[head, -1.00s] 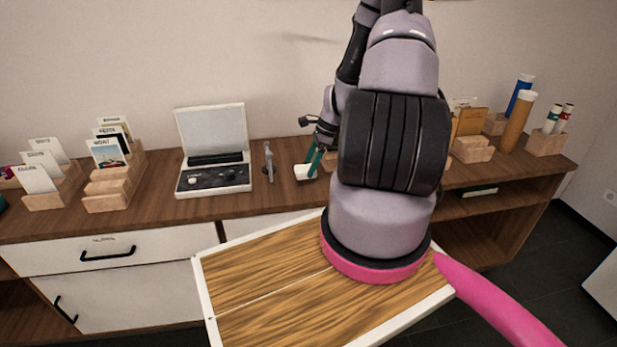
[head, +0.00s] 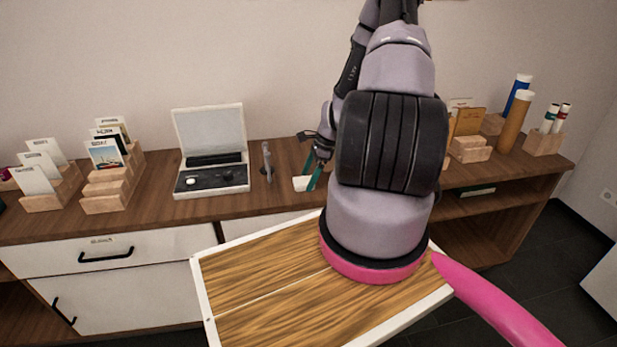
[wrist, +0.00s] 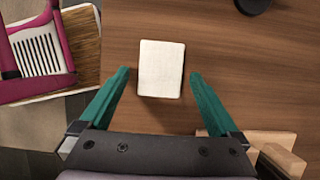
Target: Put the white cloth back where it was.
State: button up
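The white cloth (wrist: 161,68) shows in the wrist view as a flat, pale rectangle over the brown wooden top. It lies between the two green fingertips of my gripper (wrist: 158,78), with a gap on each side. In the head view the cloth (head: 302,184) is a small white patch near the front edge of the wooden cabinet top (head: 240,202). My gripper (head: 314,178) is just to its right there, largely hidden behind my arm. The fingers are spread open. Whether the cloth is fully resting on the top is hard to tell.
An open white case (head: 212,150) and a small grey stand (head: 267,162) are left of the cloth. Card holders (head: 110,175) stand farther left. Wooden blocks (wrist: 255,143) lie near the right finger. Tubes (head: 514,120) stand at the right end.

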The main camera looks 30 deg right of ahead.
jog(key=shift+r, duration=0.15)
jog(key=v, duration=1.2)
jog(key=s+a+r+n+t+h, duration=0.1)
jog(key=a+r+n, duration=0.3)
jog(key=r, duration=0.8)
jog(key=s+a+r+n+t+h, duration=0.15)
jog(key=a+r+n, duration=0.3)
jog(key=r, duration=0.65)
jog(key=s+a+r+n+t, duration=0.1)
jog(key=s+a+r+n, duration=0.3)
jog(key=s+r, duration=0.3)
jog(key=s+a+r+n+t, duration=0.2)
jog(key=s+a+r+n, duration=0.2)
jog(key=s+a+r, duration=0.2)
notch_tip(320, 180, up, 3)
jog(key=s, duration=0.2)
jog(key=shift+s+a+n, duration=0.25)
jog(key=shift+s+n, duration=0.05)
jog(key=shift+n, duration=0.05)
jog(key=shift+r+t, duration=0.1)
jog(key=shift+t, duration=0.15)
